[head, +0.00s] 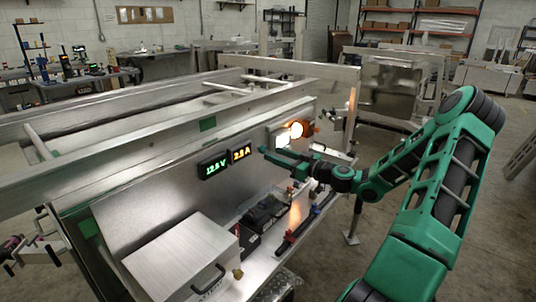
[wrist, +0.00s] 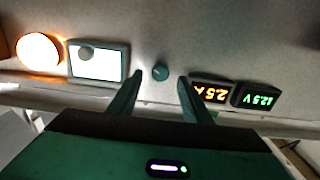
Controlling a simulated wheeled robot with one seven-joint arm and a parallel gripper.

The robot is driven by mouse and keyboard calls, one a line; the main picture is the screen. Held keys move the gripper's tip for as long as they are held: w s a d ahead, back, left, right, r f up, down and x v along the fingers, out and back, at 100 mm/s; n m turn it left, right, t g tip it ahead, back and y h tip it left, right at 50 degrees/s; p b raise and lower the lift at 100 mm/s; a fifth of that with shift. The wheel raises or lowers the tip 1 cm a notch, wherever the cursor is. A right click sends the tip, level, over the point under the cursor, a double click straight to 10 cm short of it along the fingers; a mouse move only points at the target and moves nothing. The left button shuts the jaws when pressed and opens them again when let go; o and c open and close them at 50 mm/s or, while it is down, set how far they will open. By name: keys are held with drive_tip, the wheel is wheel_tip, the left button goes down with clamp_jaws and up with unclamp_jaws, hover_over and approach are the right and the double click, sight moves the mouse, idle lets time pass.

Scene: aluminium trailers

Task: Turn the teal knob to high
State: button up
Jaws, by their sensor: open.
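The teal knob (wrist: 160,73) is small and round and sits on the grey panel in the wrist view. A pale line shows on its face, but the setting it points to is too small to tell. My gripper (wrist: 160,84) is open, one finger on each side of the knob. Gaps show between the knob and both fingers, and the fingertips look close to the panel. In the head view my gripper (head: 288,152) reaches the panel from the right. I cannot make out the knob there.
Beside the knob are a lit white plate (wrist: 98,62) with a grey disc and a glowing orange lamp (wrist: 38,52). On the other side are an amber display (wrist: 211,92) and a green display (wrist: 255,97). A metal box (head: 180,257) stands on the shelf below.

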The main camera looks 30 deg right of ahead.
sight(265, 150)
drive_tip(key=shift+x, duration=2.2)
drive_tip(key=c, duration=1.1)
drive_tip(key=shift+o, duration=0.2)
drive_tip(key=shift+d, duration=0.1)
